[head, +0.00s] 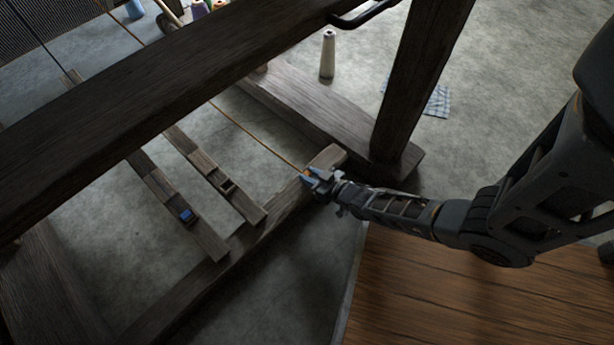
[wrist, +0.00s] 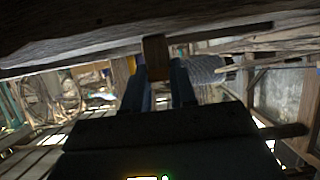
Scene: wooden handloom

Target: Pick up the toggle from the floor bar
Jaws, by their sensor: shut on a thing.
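My gripper (head: 314,179) is at the right end of the dark wooden floor bar (head: 285,207). Its two blue-grey fingers are shut on the toggle, a small brown wooden block that shows between the fingertips in the wrist view (wrist: 156,56). In the head view only a small orange-brown bit of the toggle (head: 306,174) shows at the fingertips. A thin tan cord (head: 255,138) runs from the upper left down to the fingertips. I cannot tell whether the toggle touches the bar.
Two slotted treadles (head: 205,172) lie left of the gripper, one with a blue piece (head: 187,215) in it. A thick loom post (head: 415,75) stands behind my gripper. A white yarn cone (head: 328,55) and a checked cloth (head: 437,101) are on the floor behind. A wooden platform (head: 450,300) is in front.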

